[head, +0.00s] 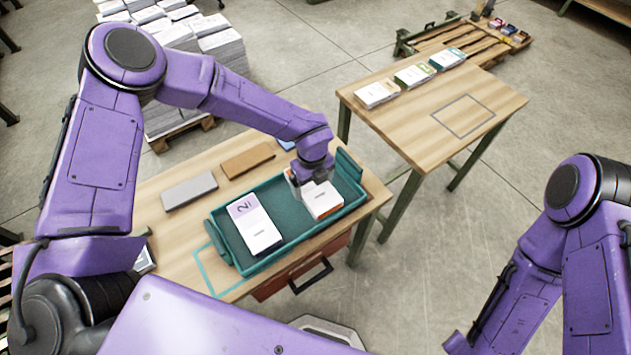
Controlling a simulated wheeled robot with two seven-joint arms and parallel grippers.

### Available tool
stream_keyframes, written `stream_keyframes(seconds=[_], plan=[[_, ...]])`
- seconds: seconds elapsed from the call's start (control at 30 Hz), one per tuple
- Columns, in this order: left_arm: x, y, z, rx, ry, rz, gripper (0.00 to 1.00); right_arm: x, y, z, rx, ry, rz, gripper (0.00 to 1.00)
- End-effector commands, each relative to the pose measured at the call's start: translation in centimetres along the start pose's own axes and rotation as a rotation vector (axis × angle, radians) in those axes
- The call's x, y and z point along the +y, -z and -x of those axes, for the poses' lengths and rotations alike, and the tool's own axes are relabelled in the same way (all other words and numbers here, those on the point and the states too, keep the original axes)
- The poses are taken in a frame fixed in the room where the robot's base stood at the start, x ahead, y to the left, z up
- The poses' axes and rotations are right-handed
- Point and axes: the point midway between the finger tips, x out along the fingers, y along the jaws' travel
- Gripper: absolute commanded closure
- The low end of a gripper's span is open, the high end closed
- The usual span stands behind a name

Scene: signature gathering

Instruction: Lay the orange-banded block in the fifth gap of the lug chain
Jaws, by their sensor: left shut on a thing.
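My left gripper (303,184) reaches down into the right part of the teal tray (284,244). It is shut on a white block with orange at its edge (323,201), which I take as the orange-banded block. The block is within the tray's outline; whether it touches the tray floor I cannot tell. A white block with a lilac band marked 2 (262,230) lies in the tray to its left. I see nothing that I can name as the lug chain or its gaps. My right arm shows at the right edge, with its gripper out of view.
A grey slab (189,190) and a brown slab (247,160) lie behind the tray on the wooden table (150,228). A second table (413,128) bears several banded blocks and a bare outlined rectangle (463,116). Open floor lies between that table and my right arm.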

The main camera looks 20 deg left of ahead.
Motion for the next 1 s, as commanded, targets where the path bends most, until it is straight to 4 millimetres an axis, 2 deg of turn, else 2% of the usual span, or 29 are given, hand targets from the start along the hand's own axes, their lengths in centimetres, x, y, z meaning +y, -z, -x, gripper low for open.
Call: stream_keyframes(seconds=[0.27,0.4,0.8,0.83,0.87,1.0], plan=[[-2.2,-1.8,-3.2,0.0,0.001,0.003,0.5,0.1,0.4,1.1,0.0,0.0,0.0,0.53],[-2.2,-1.9,-5.4,0.0,0.002,0.002,0.5,0.1,0.6,1.4,0.0,0.0,0.0,0.53],[-2.2,-1.9,-6.4,-0.001,0.004,0.001,0.5,0.1,0.3,0.8,0.0,0.0,0.0,0.53],[-2.2,-1.9,-6.3,-0.002,0.004,0.001,0.04,0.1,0.4,0.9,0.0,0.0,0.0,0.53],[-2.2,-1.9,-6.2,-0.002,0.004,0.001,0.0,0.1,0.4,1.0,0.0,0.0,0.0,0.53],[-2.1,-1.9,-6.2,-0.001,0.003,0.001,0.0,0.1,0.4,1.0,0.0,0.0,0.0,0.53]])
